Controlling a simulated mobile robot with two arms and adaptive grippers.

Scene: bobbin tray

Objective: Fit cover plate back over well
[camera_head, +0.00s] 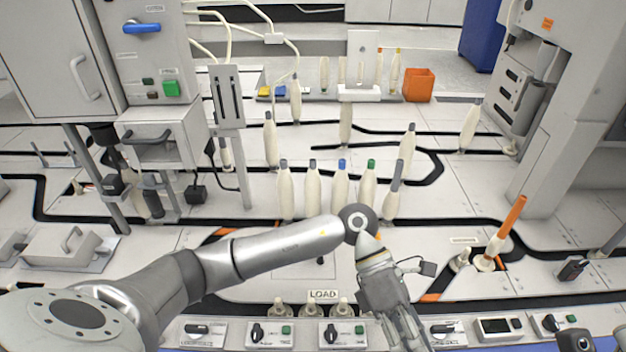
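A pale grey plate with a raised handle (65,248) lies at the far left of the worktop and may be the cover plate; I cannot tell for certain. I cannot clearly make out the well. My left arm reaches in from the left, and my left gripper (402,325) points down toward the front edge, right of the LOAD label. It is far from the handled plate. Its fingertips are near the picture's bottom edge, and I cannot tell whether they are open or hold anything. My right gripper is not in view.
Several cream bobbins (340,190) stand upright mid-worktop, some tilted. An orange-topped bobbin (505,232) leans at the right. An orange bin (418,85) stands at the back. A grey drawer box (160,137) and cabinet are at left. Switch panels (270,334) line the front.

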